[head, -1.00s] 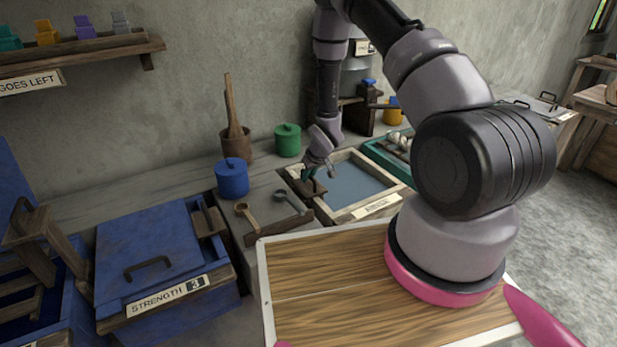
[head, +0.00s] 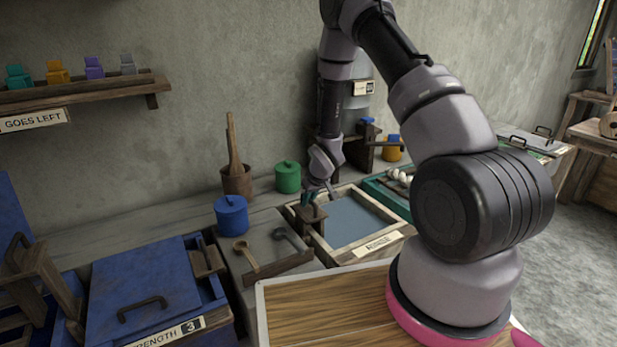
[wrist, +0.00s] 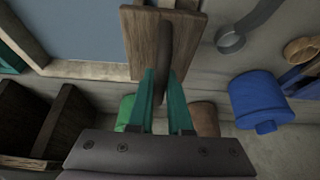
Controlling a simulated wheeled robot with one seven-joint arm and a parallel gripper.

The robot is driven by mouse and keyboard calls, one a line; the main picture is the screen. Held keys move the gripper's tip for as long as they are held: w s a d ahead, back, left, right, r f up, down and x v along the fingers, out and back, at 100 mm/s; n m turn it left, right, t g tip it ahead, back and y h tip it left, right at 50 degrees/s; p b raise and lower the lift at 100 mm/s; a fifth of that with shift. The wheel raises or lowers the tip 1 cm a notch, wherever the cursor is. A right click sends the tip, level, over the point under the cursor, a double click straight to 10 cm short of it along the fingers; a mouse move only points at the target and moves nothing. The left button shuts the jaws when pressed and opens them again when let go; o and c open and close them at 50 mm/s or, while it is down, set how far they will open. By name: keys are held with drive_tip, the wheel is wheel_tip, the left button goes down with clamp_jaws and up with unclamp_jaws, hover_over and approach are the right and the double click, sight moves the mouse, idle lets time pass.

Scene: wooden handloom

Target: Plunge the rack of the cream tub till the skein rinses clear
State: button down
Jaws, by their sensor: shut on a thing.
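The cream tub (head: 334,244) stands on the bench, with grey-blue liquid (head: 352,221) inside its pale rim. Its wooden rack (head: 308,215) is at the left end of the tub, with a dark upright part showing below its top. My gripper (head: 311,197) is above this end. In the wrist view, its teal fingers (wrist: 165,102) are shut on the upright handle (wrist: 165,48) of the wooden rack top (wrist: 140,42). The liquid (wrist: 85,25) lies beside it. I see no skein; the liquid's surface looks even, and I cannot see below it.
A blue lidded pot (head: 231,215), a green pot (head: 287,177) and a wooden mortar (head: 237,180) stand near the tub. Ladles (head: 245,255) lie to its left. A teal-framed tray (head: 385,190) adjoins its right. A blue chest (head: 140,290) stands at left.

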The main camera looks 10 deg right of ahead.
drive_tip(key=shift+s+a+r, duration=0.1)
drive_tip(key=shift+r, duration=4.75)
unclamp_jaws()
wheel_tip(320, 180, up, 7)
